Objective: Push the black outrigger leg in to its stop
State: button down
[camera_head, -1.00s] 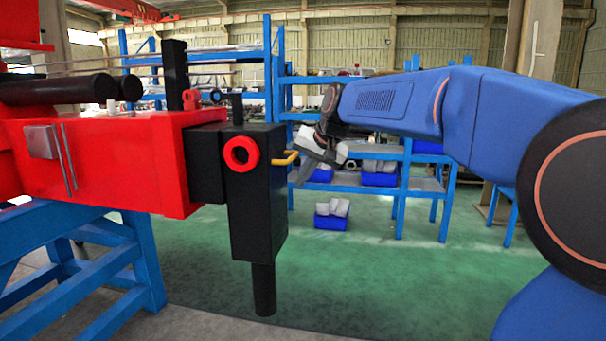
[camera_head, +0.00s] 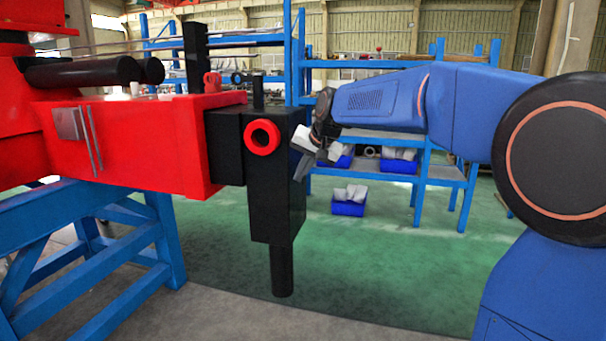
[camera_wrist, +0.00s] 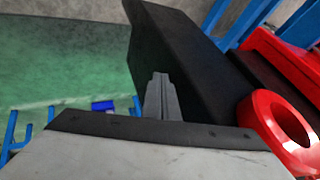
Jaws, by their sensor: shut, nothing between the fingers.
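The black outrigger leg (camera_head: 275,200) is an upright block with a round post (camera_head: 281,270) below it, at the end of a red beam (camera_head: 150,145). A short black arm (camera_head: 226,145) joins leg and beam. A red ring (camera_head: 262,137) sits on the leg's front face. My gripper (camera_head: 303,163) is shut and empty at the leg's right side. In the wrist view its fingers (camera_wrist: 161,98) point at the black leg (camera_wrist: 185,55); whether they touch it I cannot tell. The red ring (camera_wrist: 284,120) is to their right. The yellow handle on the leg is hidden now.
A blue trestle (camera_head: 130,245) stands under the red beam at the left. Blue shelving (camera_head: 440,172) with blue bins (camera_head: 398,164) stands behind my arm. The green floor (camera_head: 370,255) right of the leg's post is clear.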

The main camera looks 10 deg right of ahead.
aim_at(270, 169)
jog(key=w+a, duration=0.1)
jog(key=a, duration=0.1)
jog(key=w+a, duration=0.2)
jog(key=a, duration=0.1)
jog(key=w+a, duration=0.1)
jog(key=a, duration=0.2)
jog(key=shift+w+a, duration=0.1)
jog(key=shift+w, duration=0.25)
jog(key=shift+w+a+r, duration=0.1)
jog(key=shift+a, duration=0.05)
